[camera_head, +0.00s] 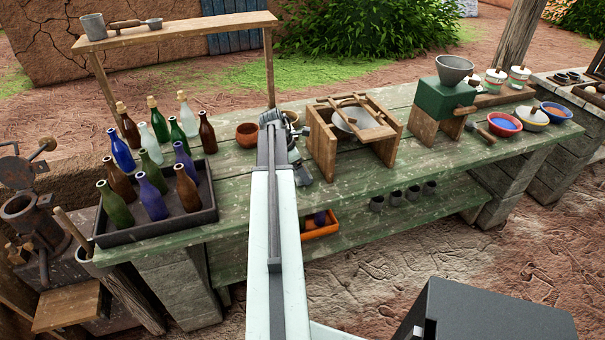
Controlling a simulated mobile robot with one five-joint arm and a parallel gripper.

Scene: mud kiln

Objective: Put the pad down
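My gripper (299,168) is at the far end of my pale arm, over the green plank table (240,188). The arm hides much of it, so I cannot tell whether its fingers are open or shut, or whether they hold anything. I cannot make out a pad. A small roundish thing (291,117) shows just beyond the arm's end, too small and covered to identify.
A dark tray (142,232) of colored bottles stands left, with more bottles behind it. A brown bowl (247,134) is left of the arm. A wooden frame (321,146) stands close on the right. A green grinder (441,101) and bowls stand farther right.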

